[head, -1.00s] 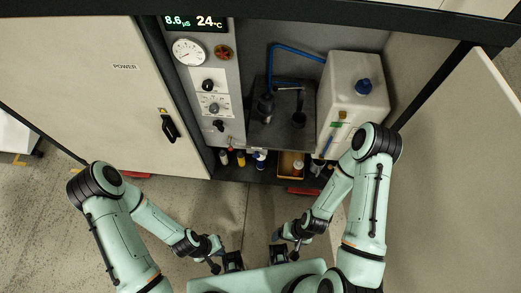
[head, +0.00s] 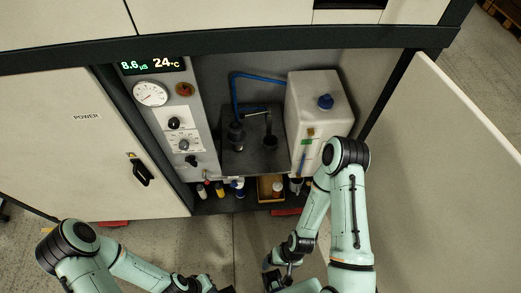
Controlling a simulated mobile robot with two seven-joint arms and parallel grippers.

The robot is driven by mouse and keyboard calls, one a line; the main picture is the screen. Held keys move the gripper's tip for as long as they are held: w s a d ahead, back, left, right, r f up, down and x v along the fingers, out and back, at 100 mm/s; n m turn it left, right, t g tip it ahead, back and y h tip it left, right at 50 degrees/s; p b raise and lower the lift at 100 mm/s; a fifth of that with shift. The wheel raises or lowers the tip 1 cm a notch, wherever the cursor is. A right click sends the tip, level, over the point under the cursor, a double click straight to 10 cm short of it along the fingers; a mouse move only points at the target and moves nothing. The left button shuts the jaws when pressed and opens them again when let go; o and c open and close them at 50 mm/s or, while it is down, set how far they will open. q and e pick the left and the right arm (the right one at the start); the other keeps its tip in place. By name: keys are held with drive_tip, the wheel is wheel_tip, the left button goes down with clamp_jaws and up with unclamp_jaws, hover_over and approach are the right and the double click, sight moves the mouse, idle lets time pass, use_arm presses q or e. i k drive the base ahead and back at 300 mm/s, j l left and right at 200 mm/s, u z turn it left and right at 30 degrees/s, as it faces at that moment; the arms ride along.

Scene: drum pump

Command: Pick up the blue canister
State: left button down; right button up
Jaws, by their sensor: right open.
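A small blue canister with some white on it (head: 238,187) stands on the low shelf under the pump, in a row of small containers. It is small in the head view, and its lower details cannot be made out. My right gripper (head: 272,280) is open and empty at the bottom edge of the view, in front of the cabinet and well apart from the canister. My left gripper (head: 222,290) is mostly cut off at the bottom edge, so its jaws cannot be judged.
A yellow container (head: 220,190) and a red-topped one (head: 202,191) stand left of the canister; an open brown box (head: 270,188) is to its right. Above are a dark pump tray (head: 255,160) and a white tank (head: 318,105). The open door (head: 440,170) bounds the right side.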

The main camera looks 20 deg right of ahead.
sight(240, 191)
drive_tip(key=k+l+u, duration=0.15)
drive_tip(key=u, duration=0.25)
drive_tip(key=k+l+u, duration=0.1)
drive_tip(key=u, duration=0.25)
drive_tip(key=k+u, duration=0.2)
drive_tip(key=u, duration=0.2)
